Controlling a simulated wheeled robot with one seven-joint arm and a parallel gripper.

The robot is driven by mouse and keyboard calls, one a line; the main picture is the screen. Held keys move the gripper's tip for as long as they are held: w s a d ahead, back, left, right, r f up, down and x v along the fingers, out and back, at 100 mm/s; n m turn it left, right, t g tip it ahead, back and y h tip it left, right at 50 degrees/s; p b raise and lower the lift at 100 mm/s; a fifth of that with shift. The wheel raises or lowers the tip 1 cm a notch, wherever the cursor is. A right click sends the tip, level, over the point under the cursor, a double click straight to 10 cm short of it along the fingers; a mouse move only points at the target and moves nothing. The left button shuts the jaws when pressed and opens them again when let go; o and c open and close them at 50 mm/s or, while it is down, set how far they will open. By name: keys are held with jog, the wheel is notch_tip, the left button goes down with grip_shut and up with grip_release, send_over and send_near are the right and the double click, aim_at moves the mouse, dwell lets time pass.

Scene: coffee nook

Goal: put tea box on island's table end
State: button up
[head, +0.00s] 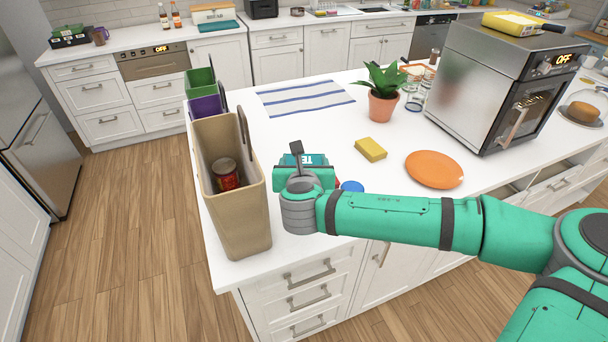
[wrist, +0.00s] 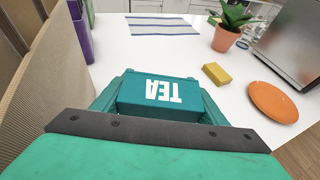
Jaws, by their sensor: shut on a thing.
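The tea box (wrist: 160,98) is teal with white TEA lettering, which reads upside down in the wrist view. My gripper (wrist: 158,90) is shut on it, with a finger along each side. In the head view the tea box (head: 297,160) shows only in part behind my gripper (head: 303,176), over the white island top (head: 300,122) near its left end. I cannot tell whether the box touches the top.
A yellow sponge (head: 371,149), orange plate (head: 434,169) and potted plant (head: 383,105) lie to the right. A striped cloth (head: 305,97) lies farther back.

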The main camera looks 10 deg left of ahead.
jog(key=shift+f, duration=2.4)
jog(key=o, duration=0.9)
jog(key=v, duration=1.2)
